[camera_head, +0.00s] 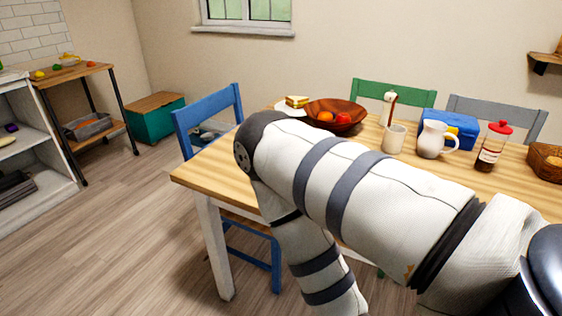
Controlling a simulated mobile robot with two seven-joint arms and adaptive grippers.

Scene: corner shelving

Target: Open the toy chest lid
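The toy chest (153,122) is a teal box on the floor by the back wall, left of the middle of the picture. Its wooden lid (155,102) lies flat on top and looks closed. A shelf table at its left stands close in front of it. One of my arms, white with grey bands, comes in from the right and bends downward over the dining table. Its gripper is out of the picture below. My other gripper is not in view either. The chest is well apart from the visible arm.
The dining table (200,172) holds a fruit bowl (336,116), a jug (433,138) and other tableware. A blue chair (209,107) stands at its left end, right of the chest. A shelf table (87,72) stands left. Wooden floor (110,230) is free at lower left.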

